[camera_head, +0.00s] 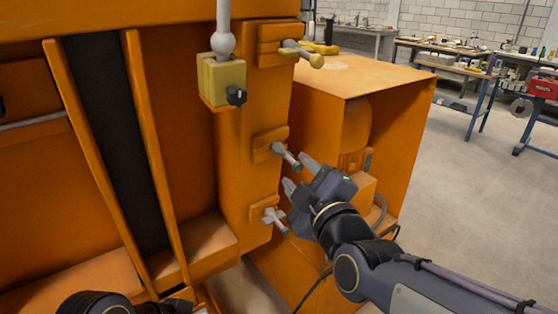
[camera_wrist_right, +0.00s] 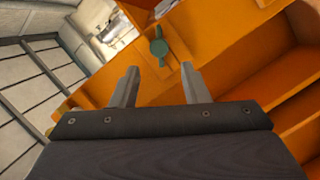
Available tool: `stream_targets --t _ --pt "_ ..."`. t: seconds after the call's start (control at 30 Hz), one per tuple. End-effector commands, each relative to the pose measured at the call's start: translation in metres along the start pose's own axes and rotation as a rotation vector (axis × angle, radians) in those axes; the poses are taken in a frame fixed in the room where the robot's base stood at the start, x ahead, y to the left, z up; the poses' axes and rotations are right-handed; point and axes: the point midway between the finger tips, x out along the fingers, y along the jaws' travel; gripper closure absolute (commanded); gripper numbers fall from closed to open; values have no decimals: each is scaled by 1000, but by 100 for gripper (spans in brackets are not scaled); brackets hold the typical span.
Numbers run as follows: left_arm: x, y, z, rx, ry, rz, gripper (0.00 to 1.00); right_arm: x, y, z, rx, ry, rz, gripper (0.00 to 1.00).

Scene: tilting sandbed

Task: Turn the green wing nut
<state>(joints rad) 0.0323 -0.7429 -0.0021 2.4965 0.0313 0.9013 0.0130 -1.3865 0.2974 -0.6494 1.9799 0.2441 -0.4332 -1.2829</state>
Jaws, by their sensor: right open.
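The green wing nut (camera_head: 279,148) is on a small orange block, the middle one on the machine's orange post, with a pale rod end sticking out toward my right gripper. In the right wrist view the green wing nut (camera_wrist_right: 159,47) shows between and beyond the fingertips, its wings tilted near upright. My right gripper (camera_head: 298,173) is open and empty, just right of and slightly below the nut in the head view. Its two grey fingers (camera_wrist_right: 160,71) are apart and do not appear to touch the nut. Only a dark part of my left arm shows at the bottom left.
Above is a fitting with a yellowish end (camera_head: 302,54); below is a grey fitting (camera_head: 272,217). A yellow box (camera_head: 221,78) with a black knob and grey ball-ended lever hangs at upper left. An orange cabinet (camera_head: 400,120) stands right of the post, behind my right gripper.

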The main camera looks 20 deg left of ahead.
Motion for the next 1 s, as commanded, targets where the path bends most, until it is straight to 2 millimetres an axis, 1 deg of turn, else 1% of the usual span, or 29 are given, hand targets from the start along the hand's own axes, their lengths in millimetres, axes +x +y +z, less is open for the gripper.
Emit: stream_targets --t 0.2,0.4,0.57,0.8,0.87,1.0 --pt "2 -1 1 0 0 0 64 34 0 2 -1 -4 -1 59" --pt "1 0 0 0 0 0 64 62 0 2 2 -4 -2 59" --pt "0 0 0 0 0 0 64 71 -1 1 4 -1 -4 59" --pt "0 0 0 0 0 0 64 71 -1 2 5 -2 -4 59" --pt "0 0 0 0 0 0 64 71 -1 2 5 -2 -4 65" --pt "0 0 0 0 0 0 64 71 -1 1 5 -2 -4 84"
